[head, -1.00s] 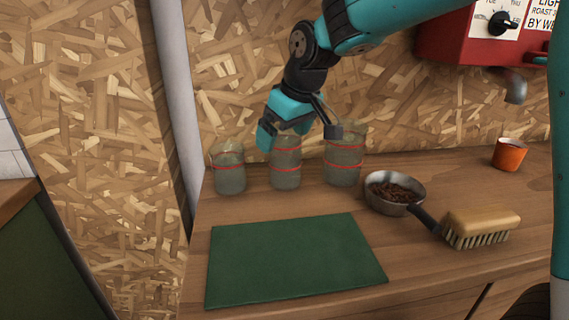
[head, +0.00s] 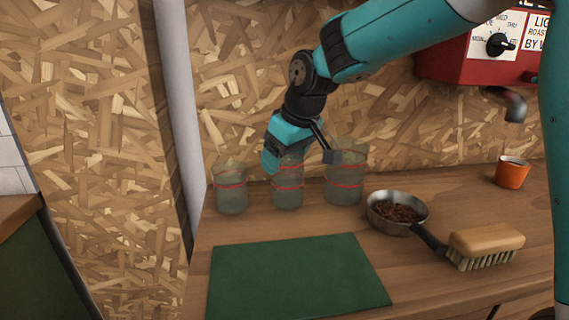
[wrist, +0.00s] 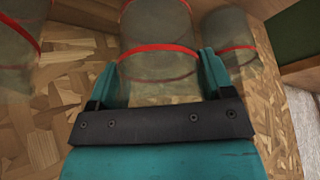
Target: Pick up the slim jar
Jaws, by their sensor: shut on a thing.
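The slim jar (head: 287,193) is the middle of three clear glass jars in a row near the back wall, with red bands around it. It stands upright on the wooden counter. My gripper (head: 286,160) comes down from above right and is shut on its upper part. In the wrist view my gripper (wrist: 163,66) has one teal finger on each side of the slim jar (wrist: 160,28), near a red band. The fingers partly hide the jar's top in the head view.
A shorter jar (head: 231,192) stands close on the left, a wider one (head: 345,185) close on the right. A green mat (head: 298,275) lies in front. A metal pan (head: 397,218) of dark bits, a brush (head: 485,244) and an orange cup (head: 512,174) are on the right.

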